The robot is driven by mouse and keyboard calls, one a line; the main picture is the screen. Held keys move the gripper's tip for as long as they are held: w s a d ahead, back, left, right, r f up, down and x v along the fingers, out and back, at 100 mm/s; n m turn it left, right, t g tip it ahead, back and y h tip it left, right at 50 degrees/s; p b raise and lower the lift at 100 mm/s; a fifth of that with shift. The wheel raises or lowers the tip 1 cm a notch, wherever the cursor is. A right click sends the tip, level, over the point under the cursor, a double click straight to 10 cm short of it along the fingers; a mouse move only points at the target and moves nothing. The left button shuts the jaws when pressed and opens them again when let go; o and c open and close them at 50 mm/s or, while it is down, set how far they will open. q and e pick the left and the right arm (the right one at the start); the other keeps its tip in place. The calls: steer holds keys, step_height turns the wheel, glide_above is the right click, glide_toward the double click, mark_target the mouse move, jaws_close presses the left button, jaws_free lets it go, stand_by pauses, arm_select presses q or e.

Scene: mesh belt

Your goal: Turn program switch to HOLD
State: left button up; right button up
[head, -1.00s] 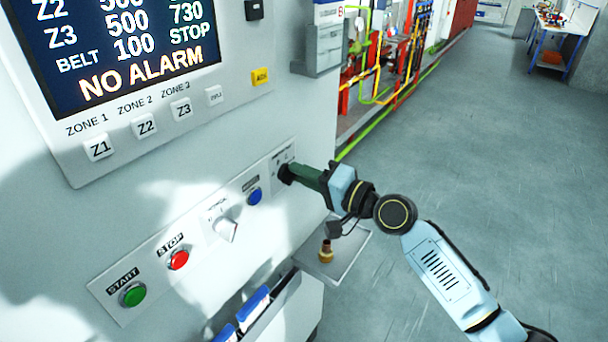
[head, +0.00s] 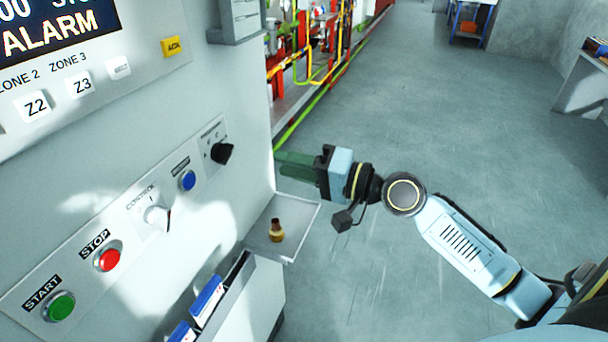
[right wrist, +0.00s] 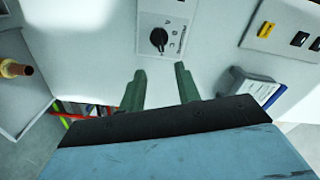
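The program switch is a black knob (head: 221,153) on a small white plate at the right end of the control row. In the right wrist view the same black knob (right wrist: 158,38) sits beside the letters A, B and C. Its exact pointing is hard to tell, and I cannot read a HOLD mark. My right gripper (head: 279,164) is to the right of the switch in the head view, clear of it. In the right wrist view its two green fingers (right wrist: 160,78) are apart with nothing between them, facing the plate. My left gripper is not in view.
A small shelf (head: 295,218) with a brass part (head: 277,231) juts out below my right gripper.

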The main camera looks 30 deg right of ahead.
steer(key=shift+b+v, duration=0.35)
steer(key=shift+v, duration=0.85)
